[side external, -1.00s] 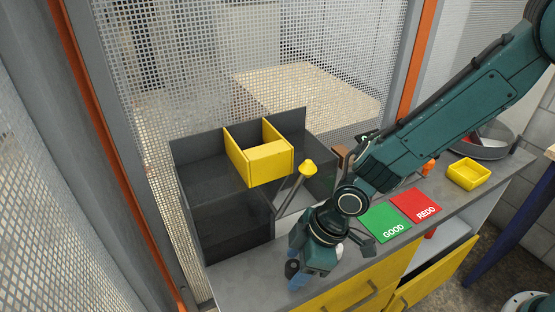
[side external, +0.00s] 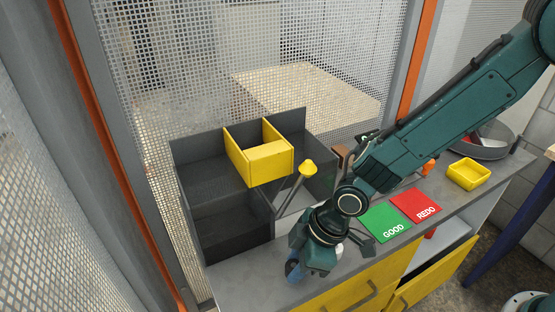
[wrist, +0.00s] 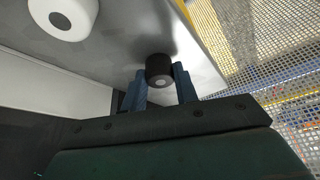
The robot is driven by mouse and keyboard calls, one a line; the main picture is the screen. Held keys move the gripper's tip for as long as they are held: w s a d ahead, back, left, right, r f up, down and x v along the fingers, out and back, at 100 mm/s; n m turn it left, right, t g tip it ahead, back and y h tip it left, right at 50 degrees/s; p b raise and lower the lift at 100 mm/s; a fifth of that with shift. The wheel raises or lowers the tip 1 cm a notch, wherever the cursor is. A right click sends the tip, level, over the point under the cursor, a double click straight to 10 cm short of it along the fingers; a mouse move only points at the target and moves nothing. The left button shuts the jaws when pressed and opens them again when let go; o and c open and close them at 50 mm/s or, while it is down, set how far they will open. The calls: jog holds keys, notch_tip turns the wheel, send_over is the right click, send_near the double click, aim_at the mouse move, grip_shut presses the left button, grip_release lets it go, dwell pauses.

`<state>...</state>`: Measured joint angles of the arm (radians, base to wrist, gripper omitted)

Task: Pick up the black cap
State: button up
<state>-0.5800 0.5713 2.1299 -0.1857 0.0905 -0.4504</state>
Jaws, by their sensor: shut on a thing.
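The black cap (wrist: 159,70) is a short dark cylinder with a light spot on its end. In the wrist view it sits between the two blue fingers of my gripper (wrist: 160,82), which are shut on it. In the side view my gripper (side external: 295,268) is low at the front edge of the grey bench, left of the GOOD card. There the fingers hide the cap. I cannot tell whether the cap still touches the bench.
A dark divided bin (side external: 225,215) with a yellow tray (side external: 265,165) stands left of my gripper. A yellow-topped rod (side external: 308,168) leans nearby. Green (side external: 386,222) and red (side external: 416,205) cards lie right. A white ring (wrist: 62,14) shows in the wrist view.

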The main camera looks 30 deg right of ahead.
jog(key=shift+r, duration=0.15)
notch_tip(320, 180, up, 20)
dwell(0.7)
dwell(0.6)
